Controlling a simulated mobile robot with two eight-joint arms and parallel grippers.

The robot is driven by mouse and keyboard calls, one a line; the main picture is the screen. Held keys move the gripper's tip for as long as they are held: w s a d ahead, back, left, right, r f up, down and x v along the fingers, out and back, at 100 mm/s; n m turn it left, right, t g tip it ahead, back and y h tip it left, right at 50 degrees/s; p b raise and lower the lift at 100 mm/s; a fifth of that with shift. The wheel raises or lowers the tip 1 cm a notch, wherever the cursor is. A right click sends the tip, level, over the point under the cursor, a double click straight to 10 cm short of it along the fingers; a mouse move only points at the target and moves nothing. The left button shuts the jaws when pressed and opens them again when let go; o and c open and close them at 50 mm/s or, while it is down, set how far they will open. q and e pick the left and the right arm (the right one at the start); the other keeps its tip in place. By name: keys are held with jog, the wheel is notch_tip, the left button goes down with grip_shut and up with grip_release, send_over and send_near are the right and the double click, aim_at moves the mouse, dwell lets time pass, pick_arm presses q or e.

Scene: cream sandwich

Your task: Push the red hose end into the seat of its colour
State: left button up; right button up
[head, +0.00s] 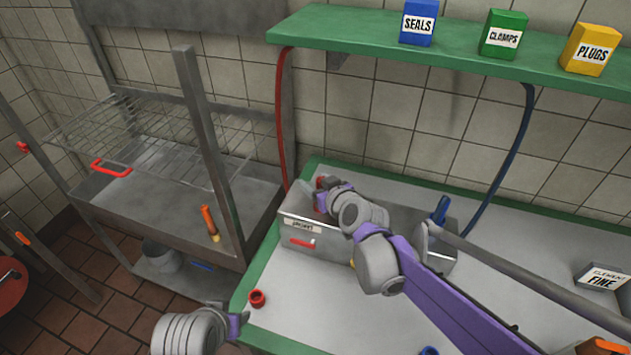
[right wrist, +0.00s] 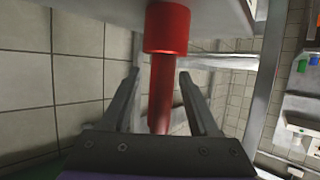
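The red hose (head: 282,120) hangs from the green shelf and runs down behind the metal box (head: 315,258). My right gripper (head: 325,185) is at the box's back left corner, with bits of red beside its fingers. In the right wrist view, a red hose end (right wrist: 163,95) with a thicker collar (right wrist: 168,28) lies between the open fingers, with gaps on both sides. The collar is close to a pale surface; contact is unclear. A red ring (head: 257,298) lies on the table. My left gripper (head: 236,322) is low at the table's left edge; its fingers are unclear.
A blue hose (head: 525,130) hangs at the right; a blue piece (head: 440,210) stands at the box's right end. The shelf (head: 400,50) bears several boxes. A wire rack (head: 150,135) stands at the left.

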pick_arm(q)
jog(key=shift+w+r+p, duration=0.45)
jog(key=shift+r+p, duration=0.1)
jog(key=shift+r, duration=0.25)
pick_arm(e)
jog(key=v, duration=1.1)
jog(key=shift+w, duration=0.1)
jog(key=s+d+f+m+g+h, duration=0.2)
jog(key=s+d+f, duration=0.4)
jog(key=s, duration=0.3)
jog(key=s+d+f+m+g+h, duration=0.3)
jog(key=s+d+f, duration=0.3)
jog(key=s+d, duration=0.2)
jog(key=s+h, duration=0.1)
jog(key=s, duration=0.1)
jog(key=shift+s+d+g, duration=0.3)
jog(key=shift+g, duration=0.1)
jog(key=shift+f, duration=0.15)
